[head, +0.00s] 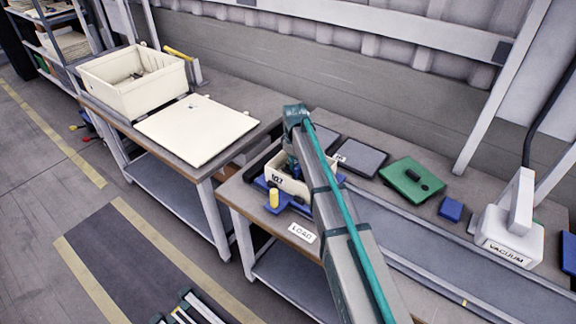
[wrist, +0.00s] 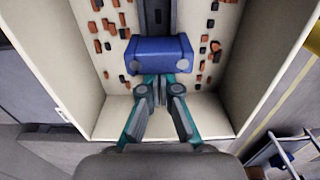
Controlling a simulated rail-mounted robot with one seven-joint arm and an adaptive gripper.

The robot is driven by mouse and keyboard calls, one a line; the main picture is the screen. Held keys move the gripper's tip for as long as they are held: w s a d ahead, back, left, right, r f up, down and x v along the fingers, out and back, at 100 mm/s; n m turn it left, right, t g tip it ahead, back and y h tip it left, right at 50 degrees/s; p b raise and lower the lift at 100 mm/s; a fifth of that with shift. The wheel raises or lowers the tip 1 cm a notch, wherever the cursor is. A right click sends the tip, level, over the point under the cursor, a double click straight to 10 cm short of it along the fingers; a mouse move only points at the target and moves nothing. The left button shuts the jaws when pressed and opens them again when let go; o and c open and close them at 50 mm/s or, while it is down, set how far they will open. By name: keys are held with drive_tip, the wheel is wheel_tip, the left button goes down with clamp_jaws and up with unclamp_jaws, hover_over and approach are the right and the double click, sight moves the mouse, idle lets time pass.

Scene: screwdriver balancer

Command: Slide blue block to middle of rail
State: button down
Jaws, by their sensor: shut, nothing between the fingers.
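A blue block (wrist: 160,52) sits across a dark rail (wrist: 152,14) inside a cream box (wrist: 245,60) in the wrist view. The rail runs up the picture from the block; the part below it is hidden by my gripper. My gripper (wrist: 163,82) is shut and empty. Its teal fingertips are at the block's near side; I cannot tell whether they touch it. In the head view the box, marked 027 (head: 279,178), stands on a blue base, and my gripper (head: 292,166) reaches down into it. My arm hides much of the box and the block.
Small orange and dark pieces (wrist: 108,27) lie on the box floor beside the rail. The box walls stand close around my gripper. A yellow knob (head: 274,198) is in front of the box. A green plate (head: 411,179), a blue item (head: 451,209) and a vacuum unit (head: 509,238) are to the right.

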drive_tip(key=shift+s+d, duration=0.25)
drive_tip(key=shift+d, duration=0.15)
idle(1.0)
drive_tip(key=shift+w+a, duration=0.2)
drive_tip(key=shift+a, duration=0.1)
idle(1.1)
drive_tip(key=shift+r, duration=0.15)
drive_tip(key=shift+r+p, duration=0.7)
drive_tip(key=shift+r, duration=0.15)
drive_tip(key=shift+r, duration=0.1)
drive_tip(key=r, duration=0.1)
drive_tip(key=r+p, duration=0.1)
drive_tip(key=r, duration=0.1)
drive_tip(key=r+p, duration=0.1)
drive_tip(key=r, duration=0.1)
drive_tip(key=shift+w+a, duration=0.2)
drive_tip(key=shift+a, duration=0.15)
